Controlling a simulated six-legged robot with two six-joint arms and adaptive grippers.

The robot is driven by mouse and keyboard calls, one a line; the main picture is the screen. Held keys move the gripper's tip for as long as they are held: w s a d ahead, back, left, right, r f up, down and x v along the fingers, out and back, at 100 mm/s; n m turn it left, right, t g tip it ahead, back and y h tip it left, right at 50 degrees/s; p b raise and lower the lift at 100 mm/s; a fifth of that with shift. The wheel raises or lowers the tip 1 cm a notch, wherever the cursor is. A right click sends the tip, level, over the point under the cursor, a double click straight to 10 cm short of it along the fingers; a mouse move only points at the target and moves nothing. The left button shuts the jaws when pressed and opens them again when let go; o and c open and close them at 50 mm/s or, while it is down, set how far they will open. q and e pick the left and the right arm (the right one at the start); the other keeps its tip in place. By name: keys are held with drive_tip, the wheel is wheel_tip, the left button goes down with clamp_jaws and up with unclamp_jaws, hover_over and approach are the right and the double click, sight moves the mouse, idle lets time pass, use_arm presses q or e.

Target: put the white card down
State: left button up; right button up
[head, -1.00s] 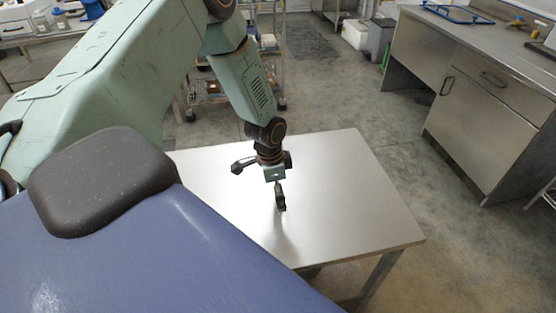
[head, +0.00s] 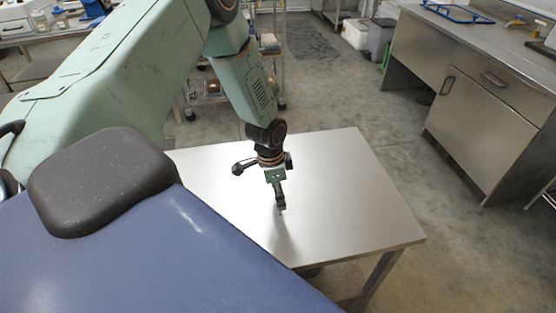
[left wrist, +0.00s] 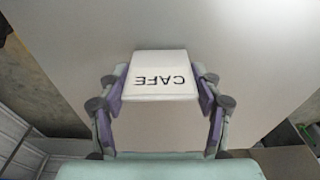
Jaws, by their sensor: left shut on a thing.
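The white card (left wrist: 160,76) is between the two fingers of my left gripper (left wrist: 159,92) in the left wrist view. Dark letters reading CAFE show upside down on it. In the head view my left gripper (head: 281,204) points down over the bare steel table (head: 345,190), near its middle. It is shut on the card. The card is hardly visible in the head view, and I cannot tell whether it touches the tabletop. My right gripper is not in view.
The tabletop around the gripper is clear. A steel counter with cabinets (head: 475,110) stands to the right, with open floor (head: 400,150) between. A wire shelf cart (head: 268,62) stands behind the table. A blue padded surface (head: 150,250) fills the near left.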

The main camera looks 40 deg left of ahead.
use_arm(q)
wheel_tip(320, 180, up, 9)
drive_tip(key=p, duration=0.3)
drive_tip(key=shift+r+p, duration=0.1)
drive_tip(key=shift+p, duration=0.2)
drive_tip(key=shift+r, duration=0.3)
